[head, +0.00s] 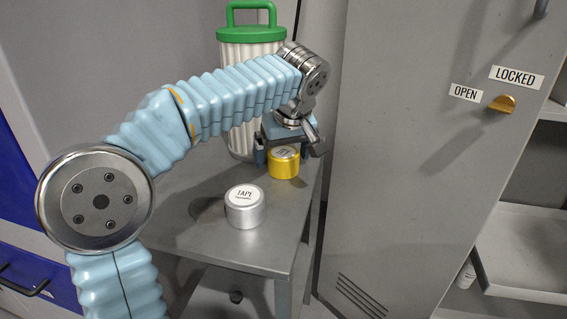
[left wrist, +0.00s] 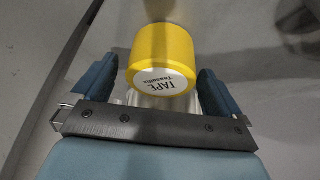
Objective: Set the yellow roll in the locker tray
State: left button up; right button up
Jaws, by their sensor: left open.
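The yellow roll (head: 284,166) stands upright on the small grey table (head: 262,248) near its right edge. In the left wrist view the yellow roll (left wrist: 163,52) shows its white "TAPE" label. My left gripper (head: 288,150) is open and points down at the roll. In the left wrist view the roll is seen between the two blue fingers of my left gripper (left wrist: 155,88), with a gap on each side, and they are not closed on it. A pale shelf or tray (head: 525,252) shows at the lower right; I cannot tell if it is the locker tray. My right gripper is out of view.
A silver roll (head: 246,207) stands on the table, left of and nearer than the yellow one. A white ribbed canister with a green lid (head: 250,34) stands behind my arm. A tall grey locker door (head: 420,170) with a brass knob (head: 502,104) rises right of the table.

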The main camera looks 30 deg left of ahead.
pick_arm(q)
jog(key=c, duration=1.2)
